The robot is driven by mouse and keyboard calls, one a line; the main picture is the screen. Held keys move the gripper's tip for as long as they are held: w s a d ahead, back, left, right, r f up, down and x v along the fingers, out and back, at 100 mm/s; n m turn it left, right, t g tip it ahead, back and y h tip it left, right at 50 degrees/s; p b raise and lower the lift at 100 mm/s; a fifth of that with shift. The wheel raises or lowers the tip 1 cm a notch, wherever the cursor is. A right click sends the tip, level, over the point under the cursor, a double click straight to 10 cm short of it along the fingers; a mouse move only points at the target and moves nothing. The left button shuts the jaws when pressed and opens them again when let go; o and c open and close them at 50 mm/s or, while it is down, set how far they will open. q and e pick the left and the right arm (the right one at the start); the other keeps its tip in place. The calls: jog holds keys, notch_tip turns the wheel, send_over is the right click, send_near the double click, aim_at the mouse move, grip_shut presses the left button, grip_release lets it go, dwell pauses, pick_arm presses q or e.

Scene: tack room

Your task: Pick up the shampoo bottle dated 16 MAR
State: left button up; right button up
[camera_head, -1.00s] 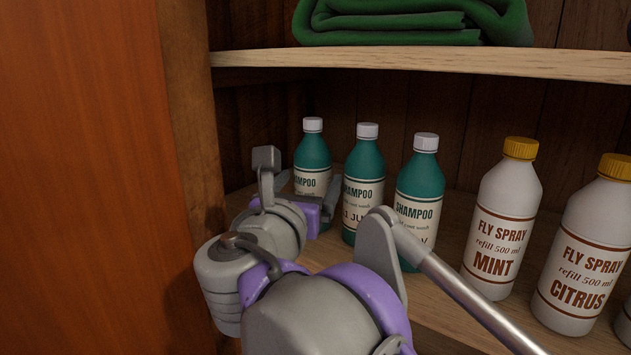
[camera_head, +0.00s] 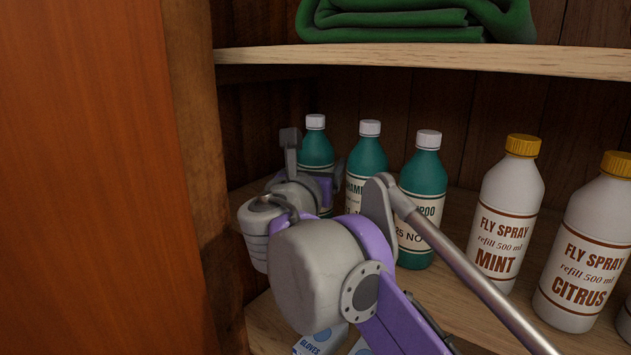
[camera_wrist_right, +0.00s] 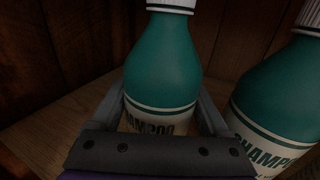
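Three teal shampoo bottles with white caps stand in a row on the lower shelf. My right gripper (camera_head: 322,180) is at the left bottle (camera_head: 316,150), its fingers on either side of it. In the right wrist view this bottle (camera_wrist_right: 163,65) stands upright between the two fingers, which look spread with slight gaps; its date is hidden. The middle bottle (camera_head: 367,155) is partly covered by my arm, its date unreadable now. The right bottle (camera_head: 424,172) shows "25 NO". No "16 MAR" is readable. My left gripper is not in view.
White fly spray bottles, MINT (camera_head: 503,215) and CITRUS (camera_head: 585,245), stand to the right. Glove boxes (camera_head: 322,342) show lower down. An upper shelf (camera_head: 420,59) with folded green cloth (camera_head: 415,20) is overhead. A wooden post (camera_head: 195,150) borders the left side.

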grip_shut()
jog(key=shift+r, duration=0.1)
dwell(0.3)
